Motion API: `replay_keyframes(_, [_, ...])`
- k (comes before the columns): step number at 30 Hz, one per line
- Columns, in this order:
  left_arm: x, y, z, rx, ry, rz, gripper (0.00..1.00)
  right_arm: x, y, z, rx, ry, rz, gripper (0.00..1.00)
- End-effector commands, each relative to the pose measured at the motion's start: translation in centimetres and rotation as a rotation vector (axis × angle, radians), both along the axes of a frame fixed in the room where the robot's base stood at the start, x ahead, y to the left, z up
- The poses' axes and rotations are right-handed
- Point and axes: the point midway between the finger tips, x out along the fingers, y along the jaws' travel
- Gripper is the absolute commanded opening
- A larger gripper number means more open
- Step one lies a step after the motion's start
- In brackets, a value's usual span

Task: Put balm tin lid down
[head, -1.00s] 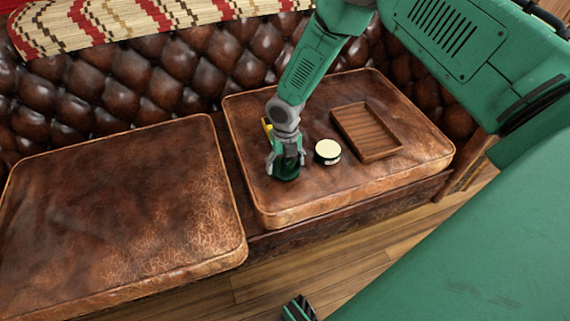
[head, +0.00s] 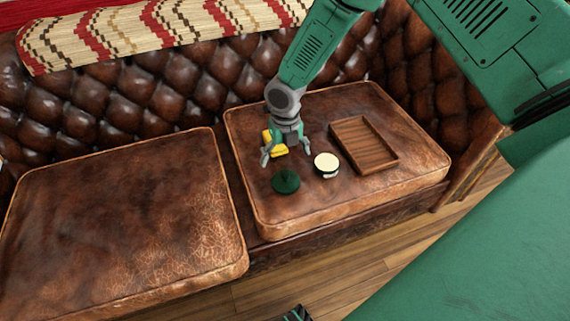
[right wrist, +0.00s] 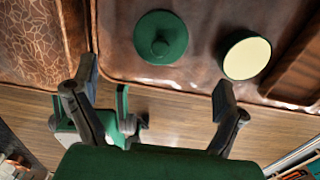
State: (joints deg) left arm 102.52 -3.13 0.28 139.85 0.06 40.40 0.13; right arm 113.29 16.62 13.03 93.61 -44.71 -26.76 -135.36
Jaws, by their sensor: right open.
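The dark green balm tin lid (head: 286,181) lies on the right leather cushion, apart from my right gripper (head: 285,155). The right gripper is open and empty, its fingers spread just behind and above the lid. In the right wrist view the round lid (right wrist: 161,38) shows a small knob on top, and the open fingers (right wrist: 155,85) are clear of it.
A slatted wooden tray (head: 365,158) lies right of the tin. A yellow object (head: 275,143) is behind the right gripper, partly hidden. The left cushion (head: 120,215) is bare. The tufted backrest (head: 150,95) rises behind.

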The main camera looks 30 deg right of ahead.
Motion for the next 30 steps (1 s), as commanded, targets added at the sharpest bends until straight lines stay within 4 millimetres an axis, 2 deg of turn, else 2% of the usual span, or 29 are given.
replay_keyframes(1, [0.0, 0.0, 0.5, 0.000, 0.000, 0.000, 0.40, 0.1, 0.0, 1.1, 0.000, -0.001, 0.000, 0.92])
replay_keyframes(3, [0.0, 0.0, 0.7, 0.000, 0.000, 0.000, 0.40, 0.0, 0.0, 1.8, 0.000, 0.000, 0.000, 0.92])
replay_keyframes(8, [0.0, 0.0, 0.8, 0.000, 0.000, 0.000, 0.40, 0.0, 0.0, 2.6, 0.000, 0.000, 0.000, 0.92])
replay_keyframes(13, [0.0, 0.0, 0.8, 0.000, 0.000, 0.000, 0.40, -0.6, 0.5, 2.1, 0.011, 0.007, -0.039, 0.92])
replay_keyframes(16, [0.0, 0.0, 0.8, 0.000, 0.000, 0.000, 0.40, -2.7, 2.1, 0.7, 0.047, 0.027, -0.188, 0.92])
replay_keyframes(20, [0.0, 0.0, 0.8, 0.000, 0.000, 0.000, 0.40, -7.7, 5.2, -2.1, 0.110, 0.083, -0.574, 0.92])
replay_keyframes(24, [0.0, 0.0, 0.8, 0.000, 0.000, 0.000, 0.40, -13.9, 7.5, -4.6, 0.135, 0.152, -1.112, 0.92])
replay_keyframes(27, [0.0, 0.0, 0.8, 0.000, 0.000, 0.000, 0.40, -18.2, 8.1, -5.6, 0.120, 0.183, -1.505, 0.92])
replay_keyframes(30, [0.0, 0.0, 0.8, 0.000, 0.000, 0.000, 0.40, -22.1, 7.7, -6.2, 0.090, 0.183, -1.898, 0.92])
